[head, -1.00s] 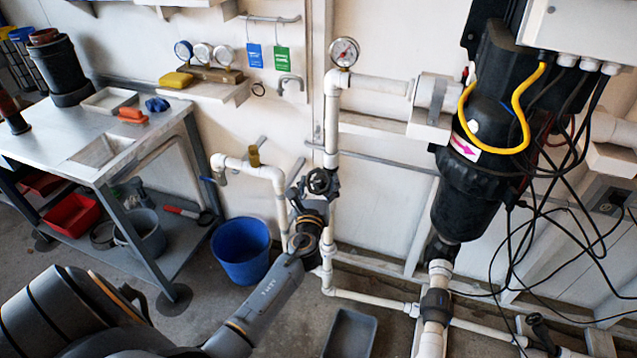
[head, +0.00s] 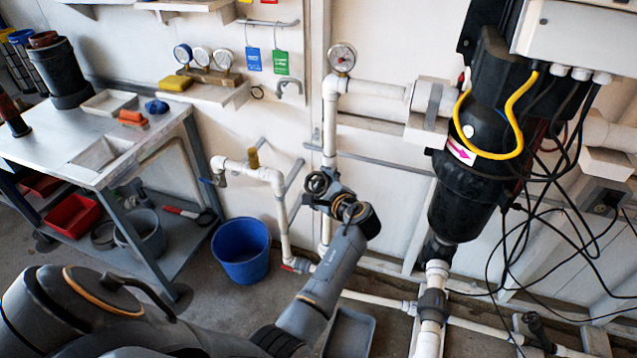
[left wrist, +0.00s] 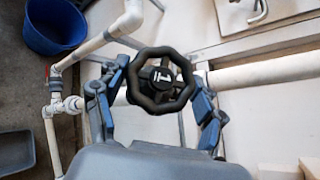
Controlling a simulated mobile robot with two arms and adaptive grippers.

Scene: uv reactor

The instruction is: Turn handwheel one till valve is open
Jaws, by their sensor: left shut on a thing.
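Handwheel one (head: 317,183) is a small black wheel on the white piping by the wall in the head view. In the left wrist view the wheel (left wrist: 160,106) fills the middle, with a white "1" mark on its hub. My left gripper (head: 324,191) is shut on the wheel, reaching it from the lower right. In the wrist view the gripper (left wrist: 158,80) has one blue-grey finger at each side of the rim. The valve body behind the wheel is mostly hidden, so its opening cannot be seen. My right gripper is not in view.
A pressure gauge (head: 342,57) stands on the pipe above the wheel. A blue bucket (head: 241,252) is on the floor to the left. A black reactor housing (head: 462,200) with loose cables hangs to the right. A grey tray (head: 350,332) lies below my arm.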

